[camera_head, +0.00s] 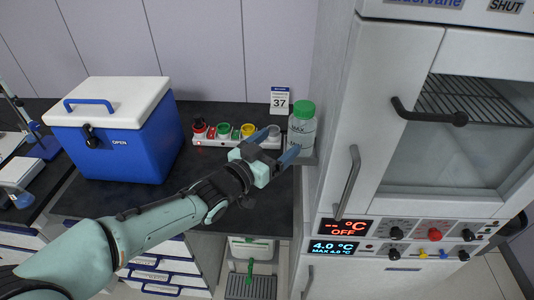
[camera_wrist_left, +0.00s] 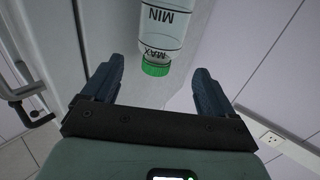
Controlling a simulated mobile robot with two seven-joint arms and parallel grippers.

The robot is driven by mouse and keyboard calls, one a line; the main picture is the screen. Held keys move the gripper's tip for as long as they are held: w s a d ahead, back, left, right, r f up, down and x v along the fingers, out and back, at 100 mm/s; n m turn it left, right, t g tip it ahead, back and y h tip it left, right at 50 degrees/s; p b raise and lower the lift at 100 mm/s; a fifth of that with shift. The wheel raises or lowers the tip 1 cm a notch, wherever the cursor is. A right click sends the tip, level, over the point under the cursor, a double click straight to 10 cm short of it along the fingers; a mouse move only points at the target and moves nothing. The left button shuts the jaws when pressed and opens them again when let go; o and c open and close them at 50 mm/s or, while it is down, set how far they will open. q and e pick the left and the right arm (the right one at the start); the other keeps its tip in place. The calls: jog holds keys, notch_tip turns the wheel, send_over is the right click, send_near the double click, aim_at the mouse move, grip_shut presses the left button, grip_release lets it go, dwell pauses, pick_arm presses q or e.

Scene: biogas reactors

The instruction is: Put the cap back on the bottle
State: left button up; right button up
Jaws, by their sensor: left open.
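The bottle (camera_head: 301,130) is clear, marked MAX, and stands upright near the right end of the dark counter. The green cap (camera_head: 304,109) sits at its top. In the left wrist view the bottle (camera_wrist_left: 166,28) hangs upside down in the picture, with MIN and MAX marks, and the cap (camera_wrist_left: 156,68) is at its neck end. My left gripper (camera_head: 281,144) is open and empty, with its fingers pointing toward the bottle. In the wrist view the cap lies ahead, between the spread fingers of the gripper (camera_wrist_left: 158,84). My right gripper is not in view.
A white power-strip-like rack (camera_head: 205,143) with red, green and yellow round pieces lies behind my gripper. A blue cooler box (camera_head: 125,150) stands left. A small card reading 37 (camera_head: 280,97) stands behind the bottle. A tall white oven cabinet (camera_head: 400,150) closes the right side.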

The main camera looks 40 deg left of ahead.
pick_arm(q)
jog(key=shift+s+a, duration=0.1)
jog(key=shift+s, duration=1.55)
